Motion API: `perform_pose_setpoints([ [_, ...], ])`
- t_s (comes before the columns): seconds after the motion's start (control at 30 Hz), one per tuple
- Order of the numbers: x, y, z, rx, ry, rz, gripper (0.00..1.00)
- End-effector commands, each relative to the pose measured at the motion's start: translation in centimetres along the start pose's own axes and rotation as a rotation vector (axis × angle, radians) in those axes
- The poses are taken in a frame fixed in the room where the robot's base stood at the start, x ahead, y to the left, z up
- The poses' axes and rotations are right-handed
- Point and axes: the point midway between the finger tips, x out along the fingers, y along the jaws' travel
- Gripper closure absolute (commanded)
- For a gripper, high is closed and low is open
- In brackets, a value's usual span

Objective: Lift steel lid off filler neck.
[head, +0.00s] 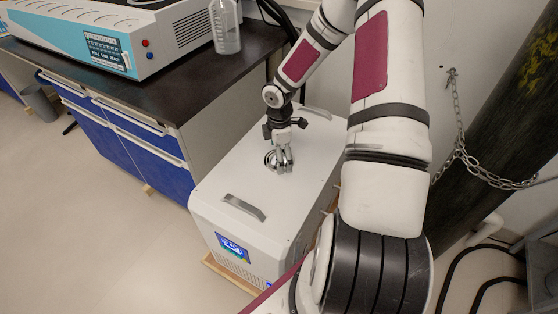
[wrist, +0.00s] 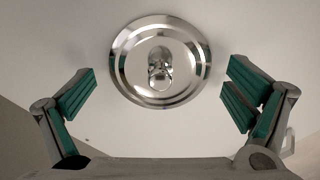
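The steel lid (wrist: 127,62) is a round shiny disc with a raised knob (wrist: 160,68) at its centre, seen from above in the wrist view. In the head view the lid (head: 270,159) sits on top of the white box-shaped unit (head: 215,182), partly hidden by my gripper (head: 284,168). In the wrist view my gripper (wrist: 160,105) is open, with its green-padded fingers wide apart, one to each side of the lid. Nothing is between the fingertips that I can see being held. The filler neck is hidden under the lid.
The unit has a grey handle (head: 244,207) near its front edge and another (head: 316,113) at the back. A dark bench (head: 165,88) with blue drawers stands to the left, bearing a plastic bottle (head: 225,28). A chained dark cylinder (head: 500,120) stands at the right.

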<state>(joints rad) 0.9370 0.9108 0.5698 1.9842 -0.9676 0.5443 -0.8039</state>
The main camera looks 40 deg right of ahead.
Motion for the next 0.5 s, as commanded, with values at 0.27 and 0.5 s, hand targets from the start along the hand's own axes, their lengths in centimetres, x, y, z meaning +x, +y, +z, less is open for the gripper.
perform_pose_setpoints([
  [0.27, 0.02, 0.00, 0.01, 0.000, 0.000, 0.000, 0.69],
  [0.5, 0.23, 0.01, 0.02, 0.000, 0.002, 0.000, 0.78],
])
